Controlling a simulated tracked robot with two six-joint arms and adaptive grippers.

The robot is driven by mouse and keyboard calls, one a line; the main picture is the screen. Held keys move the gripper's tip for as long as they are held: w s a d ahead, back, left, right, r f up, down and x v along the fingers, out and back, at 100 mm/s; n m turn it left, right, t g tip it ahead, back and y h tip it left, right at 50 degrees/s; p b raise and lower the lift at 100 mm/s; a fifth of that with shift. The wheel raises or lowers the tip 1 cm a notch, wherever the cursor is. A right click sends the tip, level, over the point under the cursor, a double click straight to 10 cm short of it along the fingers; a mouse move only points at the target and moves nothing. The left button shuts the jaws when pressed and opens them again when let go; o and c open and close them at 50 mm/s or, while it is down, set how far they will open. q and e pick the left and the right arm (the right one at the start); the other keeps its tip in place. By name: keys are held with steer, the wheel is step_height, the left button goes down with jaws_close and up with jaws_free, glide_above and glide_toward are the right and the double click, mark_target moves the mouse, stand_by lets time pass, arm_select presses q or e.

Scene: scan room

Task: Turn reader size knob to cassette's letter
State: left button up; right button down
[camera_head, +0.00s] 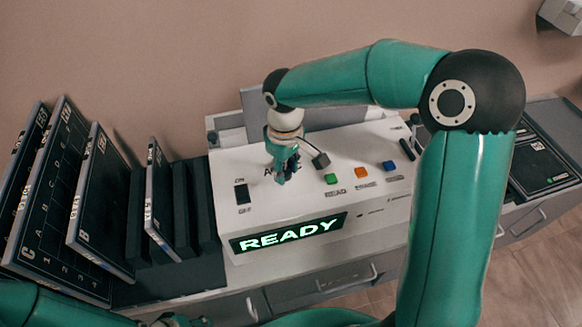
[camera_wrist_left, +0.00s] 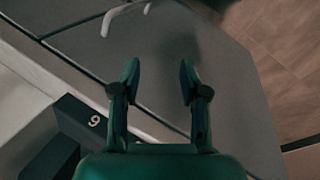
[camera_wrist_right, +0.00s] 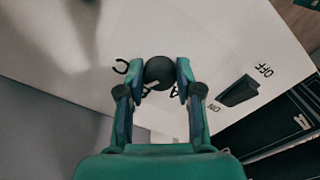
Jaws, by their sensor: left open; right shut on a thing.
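The white reader (camera_head: 310,200) stands on the counter, its display (camera_head: 290,234) showing a green READY. My right gripper (camera_head: 284,172) points down onto its panel, shut on the dark round size knob (camera_wrist_right: 159,73). In the head view, an A shows left of the gripper. Cassettes stand at the left, one marked B (camera_head: 98,200) and one C (camera_head: 55,205). My left gripper (camera_wrist_left: 158,78) is open and empty, low beside the counter.
The panel also has an ON/OFF switch (camera_head: 242,196), green (camera_head: 331,179), orange (camera_head: 362,173) and blue (camera_head: 389,166) buttons. A dark panel (camera_head: 540,155) lies flat at right. The black rack has a slot marked 9 (camera_wrist_left: 94,121). Drawers with handles (camera_head: 345,282) lie below.

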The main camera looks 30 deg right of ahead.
mark_target(286, 172)
steer(key=n, duration=0.5)
steer(key=shift+n, duration=0.3)
steer(key=shift+f, duration=0.1)
steer(key=c, duration=0.8)
jaws_free()
steer(key=shift+a, duration=0.1)
steer(key=shift+o, duration=0.2)
steer(key=shift+w+r, duration=0.1)
steer(key=shift+r, duration=0.4)
step_height(286, 172, up, 11)
